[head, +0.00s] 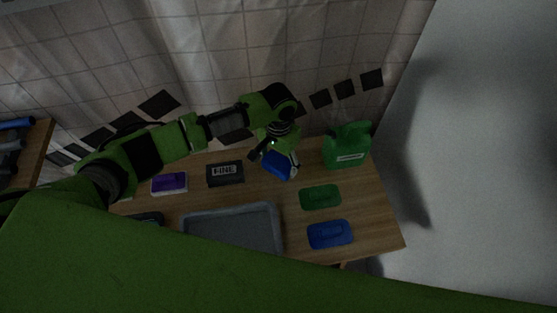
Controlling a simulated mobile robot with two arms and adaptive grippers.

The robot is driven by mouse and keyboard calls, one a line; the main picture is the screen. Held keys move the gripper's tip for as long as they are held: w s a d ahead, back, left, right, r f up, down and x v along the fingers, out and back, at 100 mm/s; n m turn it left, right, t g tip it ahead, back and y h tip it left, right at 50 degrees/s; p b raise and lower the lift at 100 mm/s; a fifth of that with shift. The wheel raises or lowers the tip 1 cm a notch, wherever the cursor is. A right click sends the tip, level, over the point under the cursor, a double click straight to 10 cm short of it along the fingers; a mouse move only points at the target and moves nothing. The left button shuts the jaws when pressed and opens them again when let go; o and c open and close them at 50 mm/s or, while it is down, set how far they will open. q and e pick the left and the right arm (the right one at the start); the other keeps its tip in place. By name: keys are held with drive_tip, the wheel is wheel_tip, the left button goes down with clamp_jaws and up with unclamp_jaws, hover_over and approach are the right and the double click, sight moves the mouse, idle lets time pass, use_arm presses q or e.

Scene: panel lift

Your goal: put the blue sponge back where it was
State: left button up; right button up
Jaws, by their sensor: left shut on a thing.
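My left gripper (277,151) is shut on the blue sponge (278,167) and holds it tilted over the back of the wooden table. The fingers hide part of the sponge. A flat blue piece (330,234) with faint lettering lies at the table's front right. A similar green piece (320,196) lies behind it. I cannot tell whether these two are sponges or shallow holders. My right gripper is out of view.
A grey tray (232,209) lies at the front middle. A black block marked FINE (225,174) and a purple-and-white block (169,183) lie to the left. A green jug (347,146) stands at the back right. A tiled wall is behind.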

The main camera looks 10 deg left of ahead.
sight(279, 162)
use_arm(q)
drive_tip(key=o, duration=1.1)
wheel_tip(279, 162, up, 12)
drive_tip(key=shift+r, duration=0.1)
idle(0.4)
